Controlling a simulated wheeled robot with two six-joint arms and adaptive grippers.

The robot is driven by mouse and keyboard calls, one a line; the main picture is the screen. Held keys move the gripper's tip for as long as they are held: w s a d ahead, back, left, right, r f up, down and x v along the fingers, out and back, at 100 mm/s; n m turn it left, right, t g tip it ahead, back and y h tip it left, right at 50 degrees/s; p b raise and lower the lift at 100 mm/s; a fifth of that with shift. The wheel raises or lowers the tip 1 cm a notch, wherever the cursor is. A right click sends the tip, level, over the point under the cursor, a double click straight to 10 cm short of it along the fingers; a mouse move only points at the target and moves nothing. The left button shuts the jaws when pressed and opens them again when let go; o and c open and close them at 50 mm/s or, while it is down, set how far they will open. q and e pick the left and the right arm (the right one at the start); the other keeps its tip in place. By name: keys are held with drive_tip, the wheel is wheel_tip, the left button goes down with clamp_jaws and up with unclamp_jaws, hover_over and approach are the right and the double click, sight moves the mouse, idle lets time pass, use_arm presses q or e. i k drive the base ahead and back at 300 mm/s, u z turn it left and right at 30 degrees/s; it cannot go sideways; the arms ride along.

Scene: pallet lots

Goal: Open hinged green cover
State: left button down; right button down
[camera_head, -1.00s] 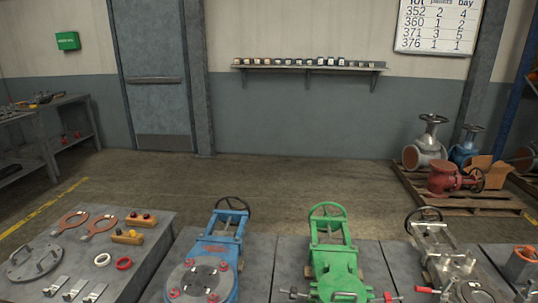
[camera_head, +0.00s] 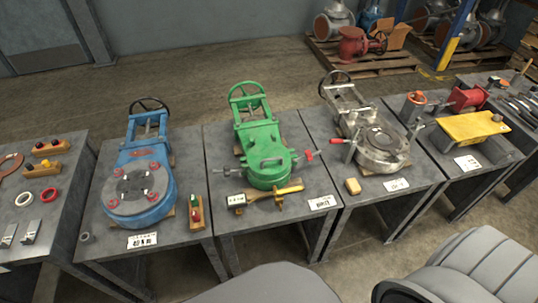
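The green valve (camera_head: 255,125) lies on a grey table in the middle, its green handwheel at the far end. Its round green cover (camera_head: 267,158) is at the near end and lies flat, closed over the body. A small bar handle shows on top of the cover. A red-tipped swing bolt (camera_head: 308,155) sticks out at its right and a metal one (camera_head: 224,170) at its left. Neither of my grippers is in view.
A yellow-handled tool (camera_head: 266,196) and a tag lie in front of the green valve. A blue valve (camera_head: 141,188) stands left and a bare-metal valve (camera_head: 375,140) right, on separate tables. Gaps separate the tables. Pallets with valves (camera_head: 375,62) are behind. The front floor is partly hidden.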

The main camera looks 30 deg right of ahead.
sight(268, 159)
drive_tip(key=k, duration=0.5)
drive_tip(key=u, duration=0.5)
drive_tip(key=i, duration=0.75)
drive_tip(key=z, duration=1.55)
